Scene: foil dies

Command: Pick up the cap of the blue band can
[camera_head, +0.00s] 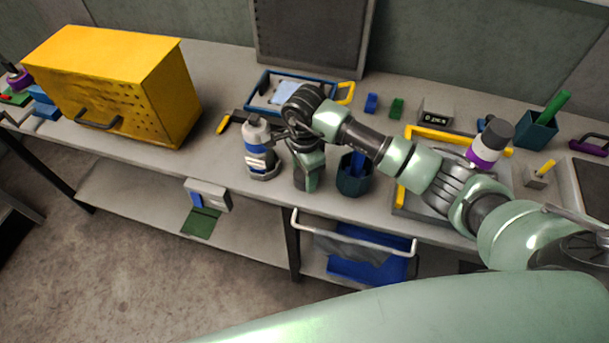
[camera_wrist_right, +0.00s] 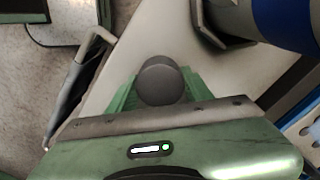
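The blue band can (camera_head: 258,155) stands on the bench, left of my right gripper (camera_head: 308,178). Part of it also shows at the top right of the wrist view (camera_wrist_right: 285,22). The dark grey round cap (camera_wrist_right: 160,82) is between the green fingers of my right gripper in the wrist view, with no gap showing on either side. The gripper points down close to the bench top and hides the cap in the head view. I cannot tell whether the cap touches the bench. My left gripper is not in view.
A blue cup (camera_head: 354,178) stands just right of the gripper. A blue tray (camera_head: 262,90) lies behind it. A yellow box (camera_head: 120,85) fills the left. A purple band can (camera_head: 485,155) stands at the right. The bench's front edge is near.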

